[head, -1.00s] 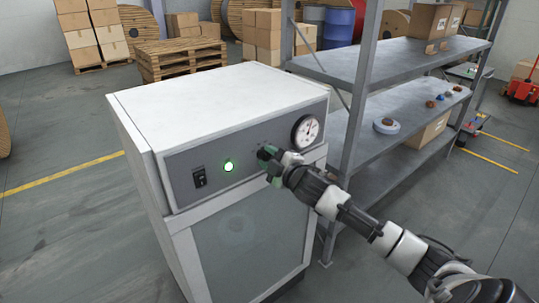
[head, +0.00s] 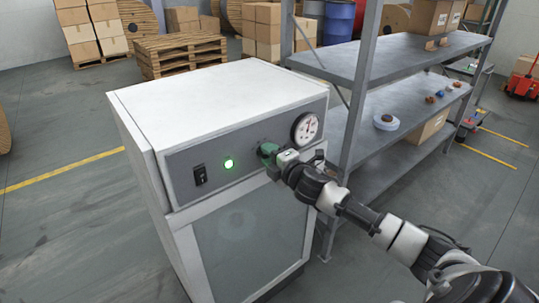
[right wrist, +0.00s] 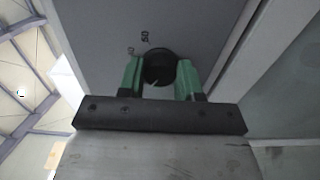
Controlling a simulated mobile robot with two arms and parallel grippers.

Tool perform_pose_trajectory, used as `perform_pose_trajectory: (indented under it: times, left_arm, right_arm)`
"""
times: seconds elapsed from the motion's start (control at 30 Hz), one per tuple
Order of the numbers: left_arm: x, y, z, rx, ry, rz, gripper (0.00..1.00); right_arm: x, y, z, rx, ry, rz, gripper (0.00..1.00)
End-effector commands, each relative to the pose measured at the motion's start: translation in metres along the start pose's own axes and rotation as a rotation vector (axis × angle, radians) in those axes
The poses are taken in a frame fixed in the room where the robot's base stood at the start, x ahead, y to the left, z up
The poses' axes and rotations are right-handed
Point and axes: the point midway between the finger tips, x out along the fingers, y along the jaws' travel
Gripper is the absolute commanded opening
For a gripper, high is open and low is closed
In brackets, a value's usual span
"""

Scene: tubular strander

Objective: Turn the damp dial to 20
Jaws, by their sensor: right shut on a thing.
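The damp dial (right wrist: 158,66) is a round black knob on the grey front panel (head: 240,144) of a white cabinet. In the right wrist view it sits between the two green fingers of my right gripper (right wrist: 159,76), which is shut on it. Printed numbers show on the panel beside the dial, one reading like 50; the pointer's setting cannot be read. In the head view my right gripper (head: 268,152) covers most of the dial. My left gripper is not in view.
The panel also has a round white gauge (head: 305,127), a lit green lamp (head: 228,163) and a black rocker switch (head: 200,175). A grey metal shelf (head: 400,62) with boxes and small items stands close on the right. Open floor lies to the left.

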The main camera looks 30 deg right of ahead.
Motion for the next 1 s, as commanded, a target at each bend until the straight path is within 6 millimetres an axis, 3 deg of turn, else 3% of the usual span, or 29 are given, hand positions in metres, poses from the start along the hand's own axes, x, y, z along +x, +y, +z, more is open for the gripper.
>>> perform_pose_trajectory:
  times: [0.3, 0.33, 0.5, 0.83, 1.0]
  left_arm:
    - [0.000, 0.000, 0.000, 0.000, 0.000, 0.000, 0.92]
    - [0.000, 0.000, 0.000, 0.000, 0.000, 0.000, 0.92]
    - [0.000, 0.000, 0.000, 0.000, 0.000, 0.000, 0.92]
    - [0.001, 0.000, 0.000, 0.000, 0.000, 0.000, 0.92]
    - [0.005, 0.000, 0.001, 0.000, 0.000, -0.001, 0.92]
  right_arm:
    - [0.000, -0.001, 0.000, -0.003, 0.001, -0.001, 0.11]
    - [0.000, -0.001, 0.000, -0.003, 0.001, -0.001, 0.36]
    - [0.000, -0.001, 0.000, -0.002, 0.000, -0.001, 0.60]
    - [-0.003, -0.001, 0.000, -0.002, 0.000, -0.001, 0.60]
    - [-0.021, -0.003, 0.000, -0.004, 0.001, -0.002, 0.60]
